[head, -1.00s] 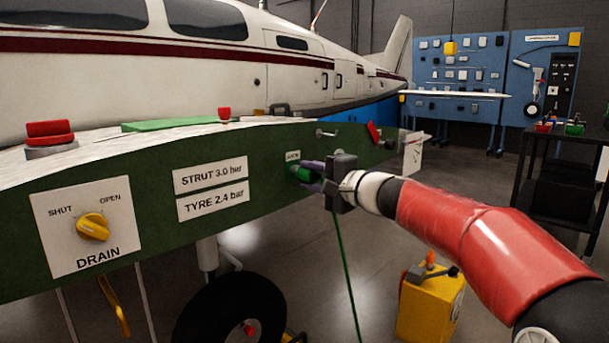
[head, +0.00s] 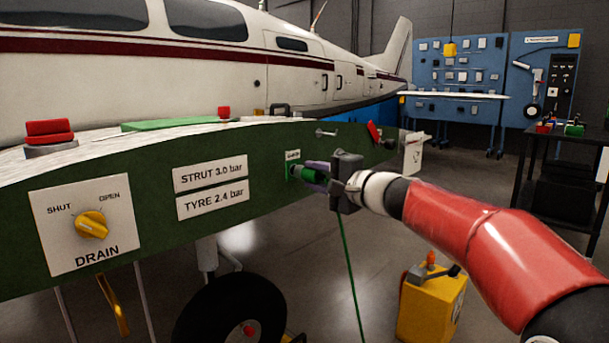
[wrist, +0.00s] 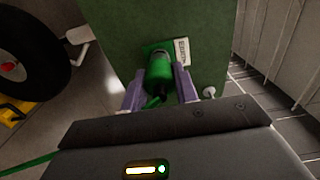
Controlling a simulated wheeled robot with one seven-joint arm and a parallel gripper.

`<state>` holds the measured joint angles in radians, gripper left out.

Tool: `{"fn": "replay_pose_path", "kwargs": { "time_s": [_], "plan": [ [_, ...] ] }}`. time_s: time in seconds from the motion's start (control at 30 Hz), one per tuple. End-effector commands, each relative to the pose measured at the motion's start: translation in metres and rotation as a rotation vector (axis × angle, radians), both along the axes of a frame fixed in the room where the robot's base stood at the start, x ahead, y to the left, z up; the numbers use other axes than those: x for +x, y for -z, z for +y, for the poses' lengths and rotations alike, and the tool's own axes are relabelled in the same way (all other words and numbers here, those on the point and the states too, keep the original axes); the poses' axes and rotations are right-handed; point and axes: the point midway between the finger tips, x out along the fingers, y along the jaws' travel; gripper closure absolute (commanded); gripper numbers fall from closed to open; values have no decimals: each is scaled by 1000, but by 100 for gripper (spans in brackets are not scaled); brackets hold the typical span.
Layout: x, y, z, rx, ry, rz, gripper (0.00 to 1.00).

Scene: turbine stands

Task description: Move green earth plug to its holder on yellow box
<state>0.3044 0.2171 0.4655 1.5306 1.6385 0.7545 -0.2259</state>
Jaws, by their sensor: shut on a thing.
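The green earth plug (head: 309,174) is between the purple-grey fingers of my gripper (head: 318,177), which is shut on it. It points at the small green socket plate (head: 291,171) on the dark green wing panel. In the wrist view the plug (wrist: 158,72) sits between my fingertips (wrist: 158,84), in front of the green plate; I cannot tell whether it is clear of the socket. A thin green cable (head: 349,262) hangs down from the plug. The yellow box (head: 426,308) stands on the floor, lower right of my gripper. I cannot make out its plug holder clearly.
The wing panel (head: 245,215) runs across the left, with a yellow drain knob (head: 91,225) and pressure labels. A black wheel (head: 235,313) stands below it. A dark trolley (head: 565,165) with tools is at the right.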

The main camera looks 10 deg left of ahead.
Motion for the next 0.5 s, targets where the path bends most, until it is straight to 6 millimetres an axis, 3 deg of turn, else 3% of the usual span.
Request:
{"fn": "replay_pose_path", "kwargs": {
  "time_s": [0.5],
  "plan": [
    [-14,1,-18,0,1,-2,100]
  ]
}}
